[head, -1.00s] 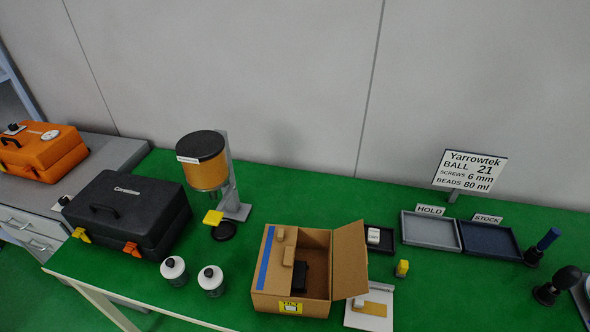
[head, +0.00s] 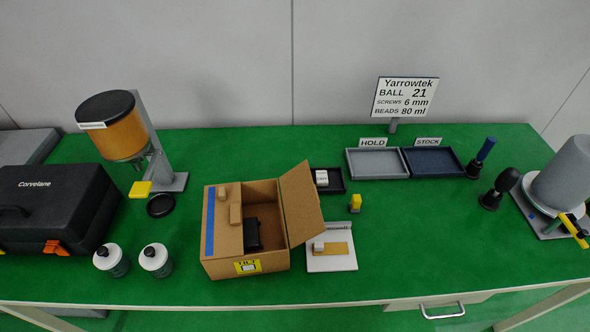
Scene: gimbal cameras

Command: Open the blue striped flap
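A cardboard box (head: 222,268) stands on the green table near its front, left of the middle. Its right flap (head: 300,204) stands open and leans outward. The left flap with the blue stripe (head: 210,222) lies flat over the left part of the box top, so it is shut. A black item (head: 251,234) shows in the box opening. Neither of my grippers is in view.
A black case (head: 60,210), two white-topped bottles (head: 156,260) and a dispenser (head: 125,135) stand left of the box. A white board (head: 331,262), a small yellow-topped item (head: 355,203) and trays (head: 375,163) are to the right. The right front of the table is clear.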

